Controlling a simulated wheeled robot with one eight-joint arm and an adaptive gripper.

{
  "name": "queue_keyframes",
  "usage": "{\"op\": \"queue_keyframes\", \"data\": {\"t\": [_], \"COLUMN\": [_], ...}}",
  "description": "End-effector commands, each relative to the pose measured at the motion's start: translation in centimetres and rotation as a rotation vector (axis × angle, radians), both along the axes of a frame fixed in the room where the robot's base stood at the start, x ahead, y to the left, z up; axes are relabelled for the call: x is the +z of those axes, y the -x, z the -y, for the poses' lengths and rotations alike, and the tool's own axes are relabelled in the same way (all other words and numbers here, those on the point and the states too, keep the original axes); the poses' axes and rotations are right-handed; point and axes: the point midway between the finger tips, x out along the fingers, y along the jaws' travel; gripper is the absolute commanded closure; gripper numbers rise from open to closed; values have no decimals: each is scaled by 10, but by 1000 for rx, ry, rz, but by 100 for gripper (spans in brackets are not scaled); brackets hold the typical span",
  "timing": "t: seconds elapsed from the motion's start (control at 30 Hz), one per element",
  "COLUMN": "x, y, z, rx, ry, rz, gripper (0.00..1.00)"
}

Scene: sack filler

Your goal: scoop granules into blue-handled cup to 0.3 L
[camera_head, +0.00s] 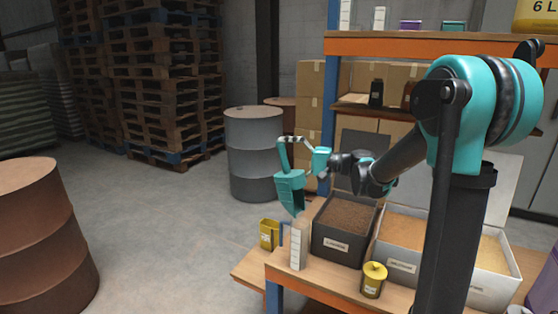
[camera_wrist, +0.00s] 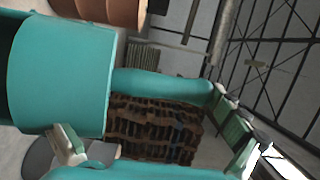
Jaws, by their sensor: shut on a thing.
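My gripper (camera_head: 303,146) is shut on the handle of a teal scoop (camera_head: 290,188). The scoop hangs steeply tilted, mouth down, directly above a clear cup (camera_head: 297,248) with scale marks and a blue handle (camera_head: 284,232) on its left. The cup stands upright at the bench's left end. Its fill level is too small to read. In the wrist view the scoop (camera_wrist: 60,75) fills the left side, and its inside is hidden. A dark bin (camera_head: 328,246) of brown granules (camera_head: 346,215) stands right of the cup.
A yellow container (camera_head: 268,234) stands just left of the cup. A yellow tub (camera_head: 373,281) stands at the bench's front. A white bin (camera_head: 398,265) of tan granules is farther right. An orange-beamed shelf (camera_head: 400,46) rises behind. A grey drum (camera_head: 253,150) stands on the floor behind.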

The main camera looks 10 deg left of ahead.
Motion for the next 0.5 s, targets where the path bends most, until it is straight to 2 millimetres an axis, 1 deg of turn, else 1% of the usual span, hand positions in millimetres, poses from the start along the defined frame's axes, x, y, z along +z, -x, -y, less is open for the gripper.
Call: {"op": "queue_keyframes", "data": {"t": [0.5], "x": [6], "y": [10], "z": [20], "rx": [0], "ry": [-108], "rz": [54], "gripper": [59]}}
